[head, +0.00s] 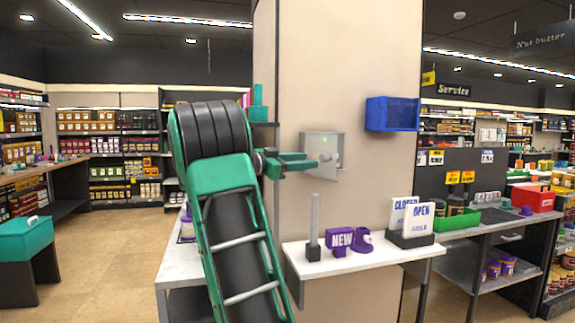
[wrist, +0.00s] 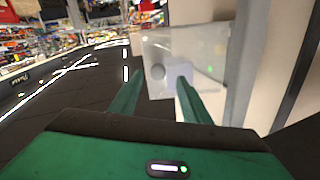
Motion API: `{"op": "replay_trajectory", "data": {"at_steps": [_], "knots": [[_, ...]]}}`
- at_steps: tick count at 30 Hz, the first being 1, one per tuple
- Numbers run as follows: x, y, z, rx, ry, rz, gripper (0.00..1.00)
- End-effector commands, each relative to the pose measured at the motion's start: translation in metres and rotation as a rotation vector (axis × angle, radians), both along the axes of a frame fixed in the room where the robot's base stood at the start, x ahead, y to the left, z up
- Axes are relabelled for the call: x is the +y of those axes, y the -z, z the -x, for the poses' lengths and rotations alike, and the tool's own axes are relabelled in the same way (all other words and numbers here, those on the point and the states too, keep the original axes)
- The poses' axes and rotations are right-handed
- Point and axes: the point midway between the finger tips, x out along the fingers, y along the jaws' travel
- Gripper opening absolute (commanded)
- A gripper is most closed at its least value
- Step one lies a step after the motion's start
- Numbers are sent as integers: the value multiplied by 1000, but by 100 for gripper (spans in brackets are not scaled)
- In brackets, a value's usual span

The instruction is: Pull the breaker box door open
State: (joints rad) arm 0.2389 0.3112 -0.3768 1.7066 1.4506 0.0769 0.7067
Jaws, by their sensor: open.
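The breaker box (head: 322,140) is a pale grey box on the beige pillar, with a small green light on its front. Its door looks shut, lying flat across the front. A round grey knob (head: 338,156) sticks out near the door's right side. In the wrist view the box front (wrist: 190,50) faces me, and the knob (wrist: 157,72) appears between my fingertips. My green gripper (head: 314,161) is open in front of the box, its fingers pointing at the knob. I cannot tell whether the fingers touch it. The fingers hide part of the box's lower front.
A blue bin (head: 392,114) hangs on the pillar right of the box. Below, a white shelf (head: 350,262) holds a grey post, purple NEW sign (head: 341,240) and CLOSED/OPEN signs (head: 418,218). A table with a green tray (head: 457,219) stands at right.

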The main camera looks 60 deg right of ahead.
Motion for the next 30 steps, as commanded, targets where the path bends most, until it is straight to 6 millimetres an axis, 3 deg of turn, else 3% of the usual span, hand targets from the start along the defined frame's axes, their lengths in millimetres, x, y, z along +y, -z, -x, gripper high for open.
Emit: {"op": "replay_trajectory", "data": {"at_steps": [15,30], "knots": [[36,0,-22,2,-1,2,43],[42,0,-25,1,1,1,43]]}}
